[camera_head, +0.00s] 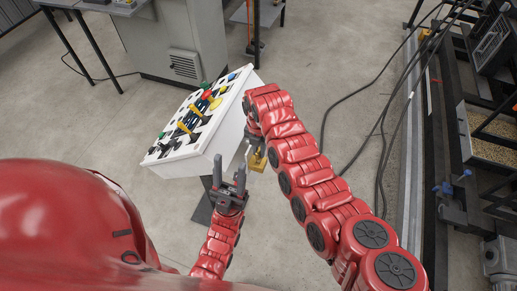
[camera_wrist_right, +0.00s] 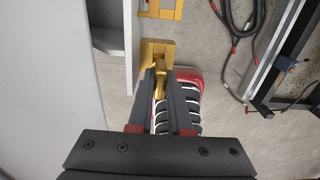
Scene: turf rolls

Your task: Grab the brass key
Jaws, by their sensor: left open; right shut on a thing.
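My right gripper (camera_wrist_right: 160,82) is shut on a brass-coloured piece (camera_wrist_right: 157,49), which I take for the brass key. Its wide, flat part sticks out past the fingertips and a narrower part lies between the fingers. In the head view the piece (camera_head: 258,162) hangs in the air below the right gripper, beside the white console. My left gripper (camera_head: 232,185) is open and empty, its dark fingers pointing up, a little left of and below the brass piece. The key's full outline is partly hidden by my fingers.
A white, tilted console (camera_head: 222,138) with yellow, black, green and red controls stands left of my grippers. Another yellow piece (camera_wrist_right: 160,8) shows at the wrist view's top edge. Black cables (camera_head: 385,100) and a dark frame (camera_head: 450,130) lie right. Floor between is clear.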

